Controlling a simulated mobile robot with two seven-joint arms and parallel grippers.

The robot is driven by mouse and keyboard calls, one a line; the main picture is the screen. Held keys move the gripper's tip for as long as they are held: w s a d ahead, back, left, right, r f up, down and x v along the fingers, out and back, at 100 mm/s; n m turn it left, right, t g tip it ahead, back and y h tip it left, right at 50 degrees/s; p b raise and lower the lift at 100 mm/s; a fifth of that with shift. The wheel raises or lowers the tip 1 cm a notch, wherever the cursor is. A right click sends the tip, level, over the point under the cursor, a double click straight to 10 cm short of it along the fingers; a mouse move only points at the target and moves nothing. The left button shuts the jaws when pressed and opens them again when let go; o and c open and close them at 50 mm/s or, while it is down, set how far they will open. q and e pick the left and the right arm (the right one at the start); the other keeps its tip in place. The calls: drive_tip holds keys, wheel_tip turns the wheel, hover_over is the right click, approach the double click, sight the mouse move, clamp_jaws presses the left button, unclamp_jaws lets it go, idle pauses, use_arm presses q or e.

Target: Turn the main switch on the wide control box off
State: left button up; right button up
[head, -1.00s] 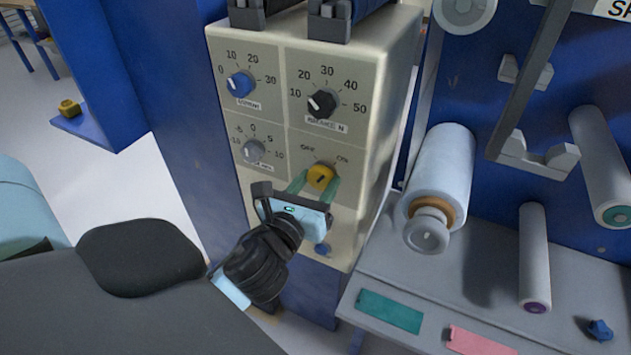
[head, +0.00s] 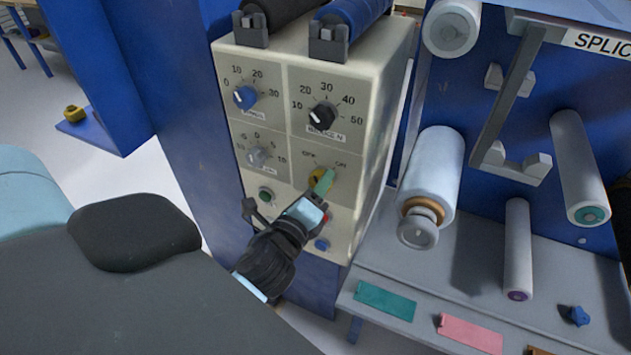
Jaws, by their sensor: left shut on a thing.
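The wide control box (head: 303,226) is cream coloured and stands in the middle of the view. Its main switch (head: 315,177) is a yellow knob under the labels OFF at its upper left and ON at its upper right. My left gripper (head: 322,183) reaches up from the lower left and is shut on this knob with its green fingertips. The gripper is turned so that one finger mostly covers the other. The fingers hide part of the knob, and I cannot tell which label it points to. My right gripper is out of view.
Blue (head: 245,97), black (head: 322,115) and grey (head: 258,156) dials sit above and left of the switch. A green button (head: 266,195), a red button (head: 325,216) and a blue knob (head: 321,244) are below. A white film roller (head: 433,170) stands close right of the box.

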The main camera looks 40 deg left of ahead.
use_arm(q)
drive_tip(key=shift+n+p, duration=0.4)
drive_tip(key=shift+n, duration=1.2)
drive_tip(key=o, duration=1)
drive_tip(key=b+v, duration=0.1)
drive_tip(key=v, duration=0.7)
drive_tip(key=shift+w, duration=0.1)
